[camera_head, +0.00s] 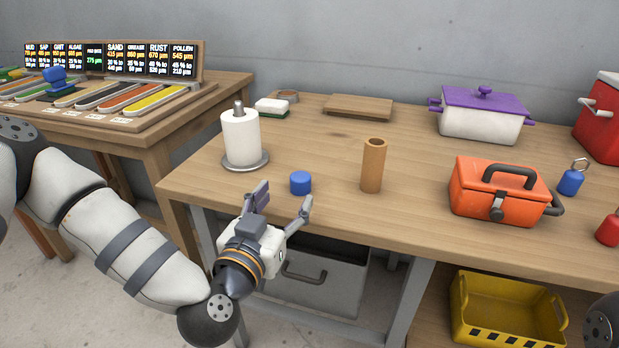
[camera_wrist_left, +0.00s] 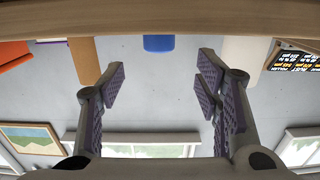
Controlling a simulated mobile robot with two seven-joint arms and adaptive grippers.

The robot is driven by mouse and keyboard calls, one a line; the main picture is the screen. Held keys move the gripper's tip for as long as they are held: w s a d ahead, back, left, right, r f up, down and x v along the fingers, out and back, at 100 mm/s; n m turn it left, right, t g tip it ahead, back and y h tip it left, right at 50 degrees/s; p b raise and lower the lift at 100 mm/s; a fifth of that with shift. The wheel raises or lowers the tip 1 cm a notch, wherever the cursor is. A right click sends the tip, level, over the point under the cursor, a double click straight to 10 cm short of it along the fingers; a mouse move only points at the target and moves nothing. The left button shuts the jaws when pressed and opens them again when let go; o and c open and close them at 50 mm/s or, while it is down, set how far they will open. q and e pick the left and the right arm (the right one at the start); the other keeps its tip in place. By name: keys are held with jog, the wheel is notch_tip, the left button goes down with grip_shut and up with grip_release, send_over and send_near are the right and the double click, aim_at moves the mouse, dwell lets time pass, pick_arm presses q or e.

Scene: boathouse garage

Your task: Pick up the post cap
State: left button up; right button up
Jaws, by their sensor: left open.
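A short blue cylinder, which looks like the post cap (camera_head: 300,183), stands near the front edge of the wooden workbench (camera_head: 330,222). It also shows at the top of the left wrist view (camera_wrist_left: 158,43), between the finger lines and beyond them. My left gripper (camera_head: 284,198) is open and empty at the bench's front edge, just in front of the blue cap and not touching it. Its two spread fingers also show in the left wrist view (camera_wrist_left: 160,78). My right gripper is out of view.
A paper towel roll (camera_head: 241,138) stands left of the cap and a brown tube (camera_head: 373,165) stands right of it. An orange toolbox (camera_head: 490,192), a purple-lidded pot (camera_head: 480,115) and a blue ringed weight (camera_head: 571,180) are farther right. A yellow crate (camera_head: 505,318) sits below.

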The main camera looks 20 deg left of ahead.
aim_at(297, 181)
pick_arm(q)
jog(key=w, duration=0.9)
jog(key=shift+d+f+b, duration=0.2)
jog(key=shift+b, duration=0.15)
jog(key=c, duration=1.1)
